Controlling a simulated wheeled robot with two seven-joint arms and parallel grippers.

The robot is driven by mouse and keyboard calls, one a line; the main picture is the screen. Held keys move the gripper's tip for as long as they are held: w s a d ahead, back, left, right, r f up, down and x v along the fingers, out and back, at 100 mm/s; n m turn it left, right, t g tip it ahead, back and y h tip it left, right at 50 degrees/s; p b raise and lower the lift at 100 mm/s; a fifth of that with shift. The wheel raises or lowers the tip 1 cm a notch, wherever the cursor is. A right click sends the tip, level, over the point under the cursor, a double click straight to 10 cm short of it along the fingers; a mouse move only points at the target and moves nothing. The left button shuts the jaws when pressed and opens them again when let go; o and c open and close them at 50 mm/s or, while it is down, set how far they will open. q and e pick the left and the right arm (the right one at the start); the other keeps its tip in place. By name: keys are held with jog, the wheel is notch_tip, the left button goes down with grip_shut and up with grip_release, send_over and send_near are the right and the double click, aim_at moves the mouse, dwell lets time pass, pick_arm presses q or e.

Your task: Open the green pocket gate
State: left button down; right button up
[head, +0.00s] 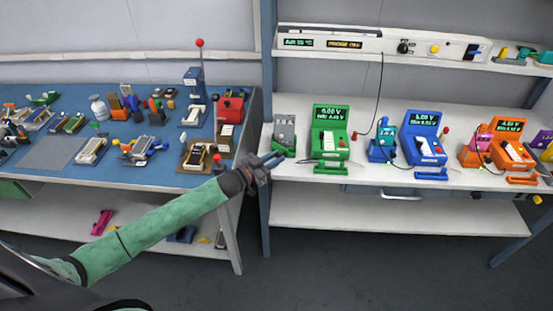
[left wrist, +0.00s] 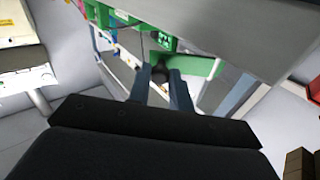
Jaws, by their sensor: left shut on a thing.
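The green pocket gate is mostly hidden in the head view, behind my left gripper (head: 272,161). In the left wrist view a green panel (left wrist: 199,66) lies right beside the fingertips, with a dark knob (left wrist: 160,72) between them. My left gripper also shows in the left wrist view (left wrist: 162,84), its fingers shut on this knob. In the head view it is at the left front of the white bench, close to a green stand (head: 284,152) with a grey plate (head: 284,131). A green meter station (head: 331,122) stands to the right.
A blue station (head: 425,137) and an orange station (head: 508,143) stand further right on the white bench (head: 390,187). A shelf post (head: 266,60) rises just left of the gripper. The blue bench (head: 150,178) at left is crowded with tools and parts.

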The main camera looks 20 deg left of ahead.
pick_arm(q)
jog(key=shift+a, duration=0.1)
pick_arm(e)
jog(key=shift+a+r, duration=0.1)
jog(key=shift+s, duration=0.1)
pick_arm(q)
jog(key=c, duration=1.3)
grip_release()
jog(key=shift+o, duration=0.2)
jog(key=shift+s, duration=0.1)
jog(key=shift+s+a+f, duration=0.1)
jog(key=shift+s+a, duration=0.1)
jog(key=b+v, duration=0.2)
jog(key=v, duration=0.5)
jog(key=shift+b, duration=0.3)
pick_arm(e)
notch_tip(320, 180, up, 10)
jog(key=w, duration=0.1)
jog(key=shift+w+a, duration=0.4)
jog(key=shift+a, duration=0.05)
pick_arm(q)
jog(key=shift+a, duration=0.1)
pick_arm(e)
jog(key=shift+r, duration=0.1)
